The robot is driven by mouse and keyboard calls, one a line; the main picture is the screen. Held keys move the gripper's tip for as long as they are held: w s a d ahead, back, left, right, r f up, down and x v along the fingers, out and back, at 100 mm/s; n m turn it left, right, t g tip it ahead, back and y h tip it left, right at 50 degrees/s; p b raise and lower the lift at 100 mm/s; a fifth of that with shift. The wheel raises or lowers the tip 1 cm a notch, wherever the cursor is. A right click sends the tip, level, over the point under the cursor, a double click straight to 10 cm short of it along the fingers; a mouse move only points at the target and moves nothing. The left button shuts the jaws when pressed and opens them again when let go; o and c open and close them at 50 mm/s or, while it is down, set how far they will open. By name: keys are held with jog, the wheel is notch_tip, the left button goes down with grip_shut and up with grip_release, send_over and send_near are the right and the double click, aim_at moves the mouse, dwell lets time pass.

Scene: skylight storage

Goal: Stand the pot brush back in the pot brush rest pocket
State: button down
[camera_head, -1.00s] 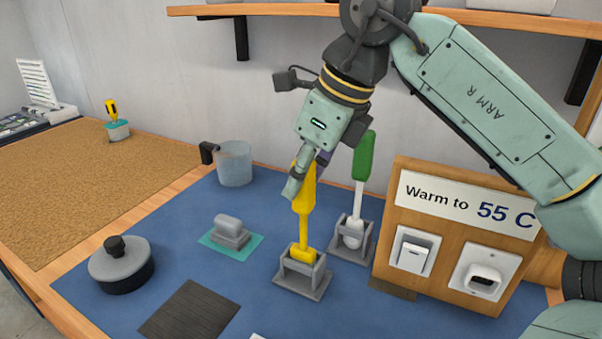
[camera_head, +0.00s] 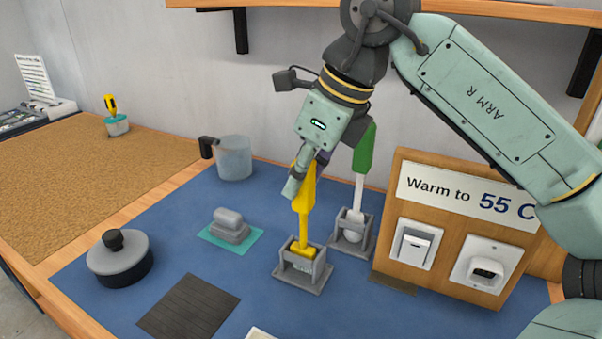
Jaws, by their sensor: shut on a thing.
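The yellow pot brush (camera_head: 303,216) stands upright in the head view, with my gripper (camera_head: 299,178) shut on the upper part of its handle. Its wide yellow head is down between the walls of a grey rest pocket (camera_head: 303,277) on the blue mat. The front wall hides the lower edge of the head, so I cannot tell whether it touches the bottom. My gripper covers the top of the handle.
A green-handled white brush (camera_head: 362,160) stands in a second grey rest (camera_head: 350,242) close behind on the right. A wooden switch panel (camera_head: 455,230) is farther right. A jug (camera_head: 234,158), grey block (camera_head: 230,224), lidded pot (camera_head: 118,258) and dark mat (camera_head: 189,307) lie leftward.

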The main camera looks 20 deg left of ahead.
jog(key=shift+f, duration=0.3)
dwell(0.4)
jog(key=c, duration=1.2)
grip_release()
jog(key=shift+c, duration=0.2)
jog(key=shift+r, duration=0.15)
jog(key=p+v, duration=0.5)
jog(key=v, duration=0.2)
jog(key=shift+d+r, duration=0.25)
jog(key=shift+r, duration=0.1)
jog(key=shift+s, duration=0.15)
dwell(0.5)
